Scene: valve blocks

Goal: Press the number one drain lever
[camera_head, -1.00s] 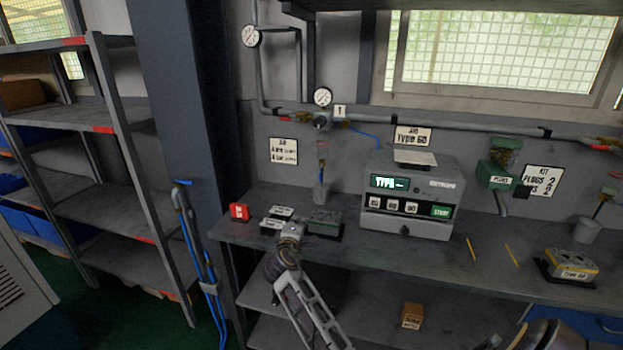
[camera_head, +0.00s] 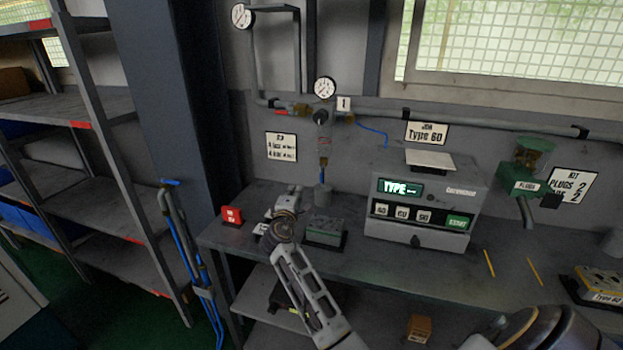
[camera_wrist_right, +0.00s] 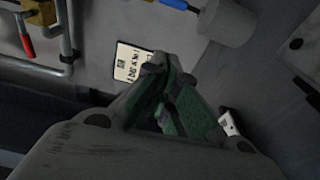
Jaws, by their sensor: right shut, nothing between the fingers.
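The drain unit with the small "1" sign (camera_head: 343,103) hangs on the wall pipe under a gauge. A blue part (camera_head: 322,175), perhaps its drain lever, shows at its lower end above a grey cup (camera_head: 325,197). In the right wrist view the blue part (camera_wrist_right: 172,3) is at the top edge beside the cup (camera_wrist_right: 228,18). My right gripper (camera_head: 294,192) is left of the cup, apart from it, over the bench. In the wrist view its green-padded fingers (camera_wrist_right: 168,72) are shut and empty. My left gripper is not in view.
A red block (camera_head: 232,216) and a green-grey block (camera_head: 325,231) flank my right gripper on the bench (camera_head: 365,265). The "TYPE" machine (camera_head: 420,205) stands to the right. A pipe with a red handle (camera_wrist_right: 26,42) shows at the wrist view's upper left.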

